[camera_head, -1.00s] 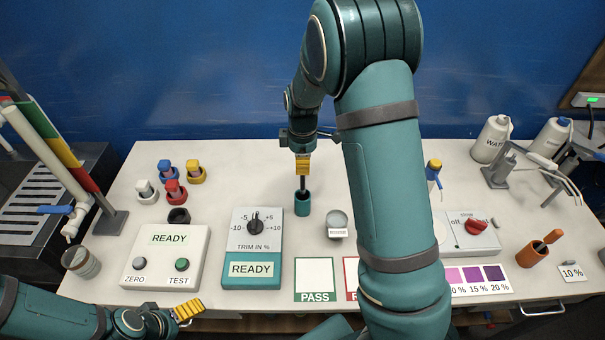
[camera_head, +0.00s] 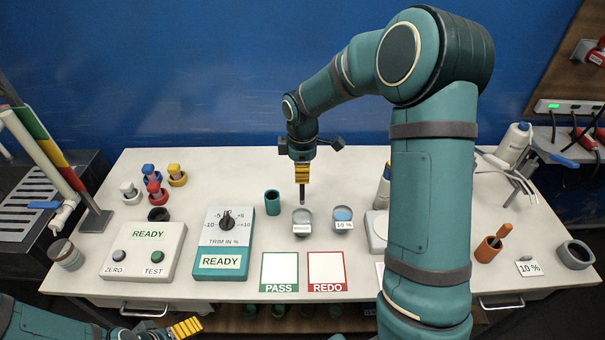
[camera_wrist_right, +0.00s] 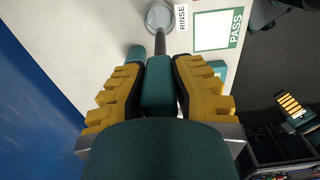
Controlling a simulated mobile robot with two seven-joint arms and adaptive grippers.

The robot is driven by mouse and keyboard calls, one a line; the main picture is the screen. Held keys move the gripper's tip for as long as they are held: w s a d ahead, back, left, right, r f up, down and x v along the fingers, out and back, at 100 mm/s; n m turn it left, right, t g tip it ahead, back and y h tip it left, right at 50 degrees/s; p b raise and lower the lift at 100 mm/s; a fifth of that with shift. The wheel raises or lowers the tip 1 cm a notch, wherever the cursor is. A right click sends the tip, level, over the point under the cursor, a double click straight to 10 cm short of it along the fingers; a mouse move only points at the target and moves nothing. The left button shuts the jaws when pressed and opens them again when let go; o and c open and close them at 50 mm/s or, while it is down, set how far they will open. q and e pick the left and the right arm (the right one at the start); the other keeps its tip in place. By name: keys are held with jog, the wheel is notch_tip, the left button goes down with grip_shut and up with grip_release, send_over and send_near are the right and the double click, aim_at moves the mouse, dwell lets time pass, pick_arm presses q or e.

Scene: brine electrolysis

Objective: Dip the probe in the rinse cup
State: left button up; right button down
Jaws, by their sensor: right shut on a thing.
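My right gripper (camera_head: 302,174) is shut on the probe, whose dark shaft (camera_head: 302,195) points straight down. In the right wrist view the yellow fingers (camera_wrist_right: 160,88) hug the probe's teal handle (camera_wrist_right: 159,85). The rinse cup (camera_head: 302,224) is a small grey cup with a white label; its RINSE label shows in the right wrist view beside the cup (camera_wrist_right: 158,17). The probe tip is at the cup's far rim in the head view; I cannot tell if it is inside. My left gripper (camera_head: 186,327) is low at the front left, its jaw gap unclear.
A teal holder (camera_head: 272,203) stands just left of the rinse cup, and a 10 % cup (camera_head: 343,218) with blue liquid just right. PASS (camera_head: 279,271) and REDO (camera_head: 327,271) squares lie in front. The READY trim box (camera_head: 223,243) is at left.

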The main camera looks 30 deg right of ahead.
aim_at(302, 202)
jog(key=shift+w+f, duration=0.15)
jog(key=shift+f, duration=0.95)
jog(key=shift+f+b, duration=1.5)
jog(key=shift+f, duration=0.4)
jog(key=shift+f+b, duration=2.15)
jog(key=shift+f, duration=1)
notch_tip(302, 202, up, 9)
jog(key=p, duration=0.6)
jog(key=shift+f, duration=0.1)
jog(key=shift+r+p, duration=0.7)
jog(key=shift+r, duration=0.45)
